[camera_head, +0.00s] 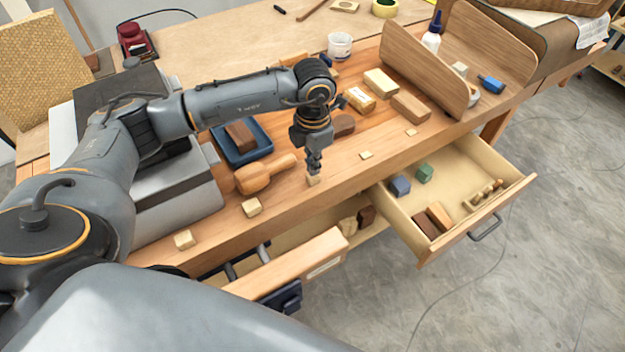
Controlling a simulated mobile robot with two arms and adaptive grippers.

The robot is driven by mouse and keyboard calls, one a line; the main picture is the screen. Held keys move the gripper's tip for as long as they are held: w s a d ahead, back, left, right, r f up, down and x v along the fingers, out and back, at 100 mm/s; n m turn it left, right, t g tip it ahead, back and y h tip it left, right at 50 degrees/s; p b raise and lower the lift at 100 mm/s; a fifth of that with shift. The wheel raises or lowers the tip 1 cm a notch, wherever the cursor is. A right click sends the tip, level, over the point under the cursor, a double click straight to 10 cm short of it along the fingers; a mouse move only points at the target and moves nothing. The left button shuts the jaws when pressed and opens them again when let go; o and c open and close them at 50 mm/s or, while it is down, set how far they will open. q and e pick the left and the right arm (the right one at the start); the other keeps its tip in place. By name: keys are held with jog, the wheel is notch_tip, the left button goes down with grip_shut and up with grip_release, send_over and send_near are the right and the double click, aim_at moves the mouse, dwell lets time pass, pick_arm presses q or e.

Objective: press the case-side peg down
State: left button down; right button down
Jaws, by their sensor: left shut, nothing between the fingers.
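Small pale wooden pegs stand in a row along the bench's front edge. One peg (184,239) is at the left end, in front of the grey case (182,205). Another peg (251,207) stands to its right, just past the case. A peg (313,181) is directly under my left gripper (314,171), which points down, shut and empty. Its fingertips look to be at or just above that peg's top; contact cannot be told. Two flatter pegs (366,155) (411,132) are farther right. My right gripper is not in view.
A wooden mallet (262,175) and a blue tray (240,155) lie behind the row. Wooden blocks (381,82) and a curved wooden form (430,70) are farther back. An open drawer (440,238) juts out front right; another drawer front (290,264) is below the bench.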

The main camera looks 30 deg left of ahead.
pick_arm(q)
jog(key=shift+f+b, duration=1.7)
jog(key=shift+f, duration=0.3)
jog(key=shift+r, duration=0.15)
jog(key=shift+r+p, duration=2.4)
jog(key=shift+r, duration=1.6)
jog(key=shift+f, duration=0.1)
